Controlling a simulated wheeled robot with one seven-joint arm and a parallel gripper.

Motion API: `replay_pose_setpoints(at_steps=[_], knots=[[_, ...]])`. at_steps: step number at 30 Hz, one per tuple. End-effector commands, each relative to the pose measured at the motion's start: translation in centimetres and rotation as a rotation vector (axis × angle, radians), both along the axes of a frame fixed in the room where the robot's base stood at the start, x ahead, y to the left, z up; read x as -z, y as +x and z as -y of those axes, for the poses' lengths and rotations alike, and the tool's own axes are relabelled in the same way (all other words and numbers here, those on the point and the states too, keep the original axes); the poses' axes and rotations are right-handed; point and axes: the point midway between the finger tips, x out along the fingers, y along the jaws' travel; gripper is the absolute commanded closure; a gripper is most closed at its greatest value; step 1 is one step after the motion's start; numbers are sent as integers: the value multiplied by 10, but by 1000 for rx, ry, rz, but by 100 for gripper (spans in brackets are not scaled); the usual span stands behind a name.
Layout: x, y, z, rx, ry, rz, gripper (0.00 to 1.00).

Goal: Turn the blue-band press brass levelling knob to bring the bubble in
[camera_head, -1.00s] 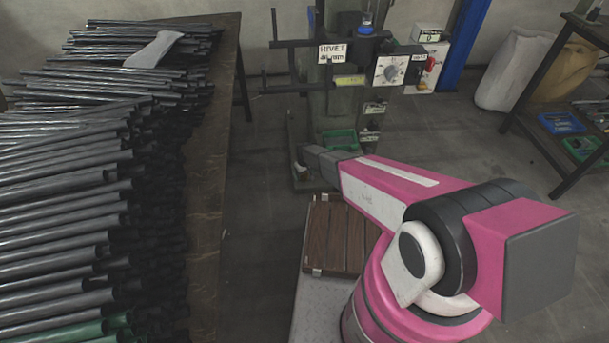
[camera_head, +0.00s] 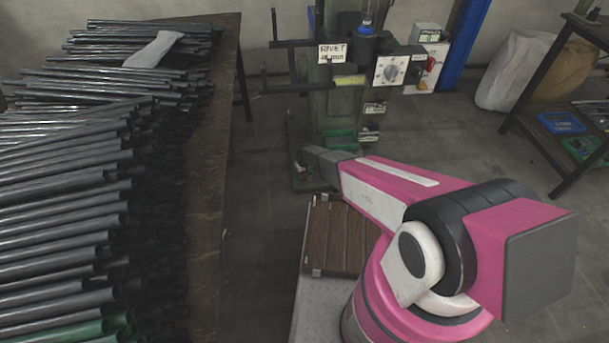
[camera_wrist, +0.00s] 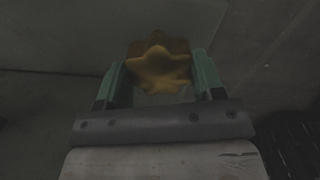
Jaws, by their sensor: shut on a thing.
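The brass knob (camera_wrist: 158,66) shows in the wrist view as a lobed, dull golden shape between the two green fingers of my gripper (camera_wrist: 160,78). The fingers are shut on it from its left and right sides. In the head view the press (camera_head: 345,90) with a blue part at its top (camera_head: 365,28) stands behind my arm. My gripper is at the press's foot there, small and dark, and the knob cannot be made out. No bubble can be made out in either view.
A table (camera_head: 212,215) piled with dark tubes (camera_head: 70,180) and a grey cloth-like piece (camera_head: 153,50) stands at the left. A slatted wooden board (camera_head: 337,238) lies below my arm. A dark bench (camera_head: 560,150) stands at the right.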

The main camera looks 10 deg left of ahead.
Motion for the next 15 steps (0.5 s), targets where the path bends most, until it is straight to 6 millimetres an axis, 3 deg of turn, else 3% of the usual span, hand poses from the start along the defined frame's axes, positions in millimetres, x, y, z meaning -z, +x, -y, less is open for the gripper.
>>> replay_pose_setpoints(at_steps=[15], knots=[[0, 0, 0, 445, 0, -1, 62]])
